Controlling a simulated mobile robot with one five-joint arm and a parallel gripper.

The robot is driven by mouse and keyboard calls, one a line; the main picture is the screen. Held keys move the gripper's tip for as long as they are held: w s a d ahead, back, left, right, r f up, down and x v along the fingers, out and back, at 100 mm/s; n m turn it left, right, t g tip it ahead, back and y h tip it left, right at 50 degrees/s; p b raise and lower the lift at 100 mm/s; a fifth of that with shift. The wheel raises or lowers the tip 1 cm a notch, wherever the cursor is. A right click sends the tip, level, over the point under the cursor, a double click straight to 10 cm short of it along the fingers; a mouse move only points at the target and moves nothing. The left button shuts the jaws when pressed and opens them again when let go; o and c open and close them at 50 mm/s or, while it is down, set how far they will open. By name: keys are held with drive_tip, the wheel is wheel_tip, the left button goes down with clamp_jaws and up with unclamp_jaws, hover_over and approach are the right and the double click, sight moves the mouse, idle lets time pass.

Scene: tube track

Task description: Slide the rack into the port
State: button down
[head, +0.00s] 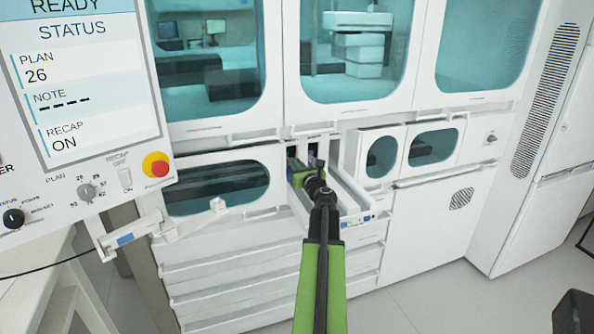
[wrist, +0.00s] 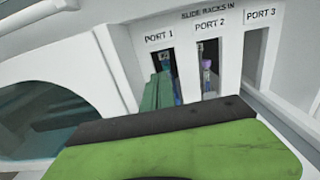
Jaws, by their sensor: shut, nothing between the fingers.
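Three upright slots sit side by side in a white panel in the wrist view, labelled PORT 1 (wrist: 160,38), PORT 2 (wrist: 209,26) and PORT 3 (wrist: 261,14). A narrow green rack (wrist: 157,93) stands at PORT 1, with its far end in or at the slot; how deep it sits I cannot tell. My gripper (wrist: 168,122), green with a dark front edge, fills the lower wrist view just in front of the rack. It is shut and empty. In the head view my gripper (head: 301,179) reaches into the open bay, hiding most of the rack.
A purple-capped tube (wrist: 206,65) shows inside the second slot; the third looks empty. White side walls of the open tray (head: 352,195) flank my arm. A status panel (head: 85,80) stands at left, and windowed cabinets (head: 350,50) rise above.

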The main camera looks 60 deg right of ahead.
drive_tip(key=shift+w+d, duration=0.2)
drive_tip(key=shift+w, duration=0.3)
drive_tip(key=x, duration=0.5)
drive_tip(key=shift+d, duration=0.1)
drive_tip(key=v, duration=1.4)
